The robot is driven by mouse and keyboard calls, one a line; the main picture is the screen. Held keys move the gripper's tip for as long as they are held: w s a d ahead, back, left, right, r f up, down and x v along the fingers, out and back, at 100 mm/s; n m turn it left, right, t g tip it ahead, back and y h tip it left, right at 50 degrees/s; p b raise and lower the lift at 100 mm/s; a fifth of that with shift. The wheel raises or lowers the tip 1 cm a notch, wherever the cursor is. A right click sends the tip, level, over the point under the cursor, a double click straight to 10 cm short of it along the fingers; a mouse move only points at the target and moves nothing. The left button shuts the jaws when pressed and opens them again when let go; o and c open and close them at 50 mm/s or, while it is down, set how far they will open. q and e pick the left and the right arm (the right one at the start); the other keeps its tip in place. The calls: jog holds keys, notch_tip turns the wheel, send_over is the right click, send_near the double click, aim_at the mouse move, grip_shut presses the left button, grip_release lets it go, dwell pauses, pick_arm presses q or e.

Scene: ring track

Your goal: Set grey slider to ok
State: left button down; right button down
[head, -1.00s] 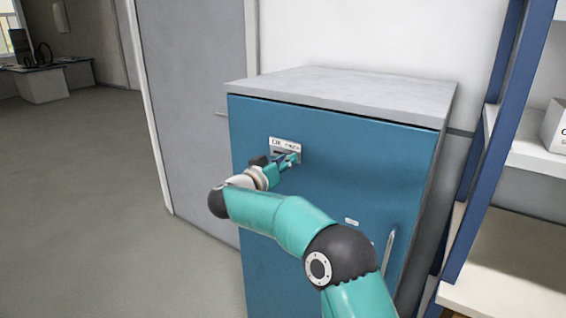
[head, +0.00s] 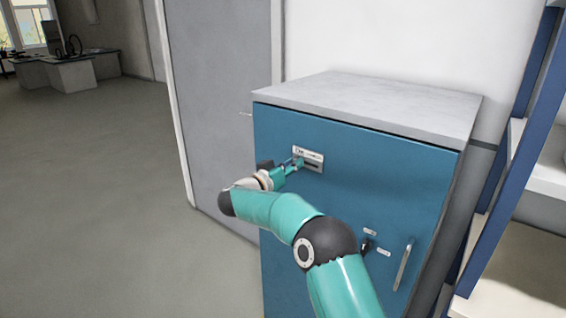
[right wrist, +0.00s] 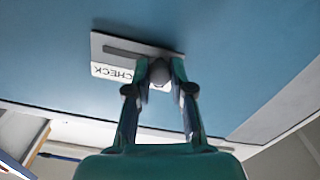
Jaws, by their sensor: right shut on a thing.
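The slider plate (head: 316,156) is a small pale panel on the blue cabinet front (head: 350,200), with a dark slot and two labels. My right gripper (head: 297,163) is shut on the grey slider knob at the left part of the plate. In the right wrist view, which is upside down, the fingers (right wrist: 160,80) close on the round grey knob (right wrist: 160,71). The CHECK label (right wrist: 112,73) and bare slot lie to the left there. The other label is hidden behind the fingers. My left gripper is not in view.
A bar handle (head: 404,264) and a dark knob (head: 366,246) with small labels sit lower on the cabinet. Blue-framed shelving (head: 525,140) stands close on the right. A grey door (head: 222,100) is to the left, with open floor (head: 110,200) beyond.

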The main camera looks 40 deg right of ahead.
jog(key=shift+w+r, duration=0.1)
jog(key=shift+r, duration=0.1)
jog(key=c, duration=1.2)
grip_release()
jog(key=shift+w, duration=0.1)
jog(key=shift+c, duration=0.2)
jog(key=shift+o, duration=1.2)
jog(key=shift+w+a+f, duration=0.1)
jog(key=shift+w+f, duration=0.05)
jog(key=v, duration=1.2)
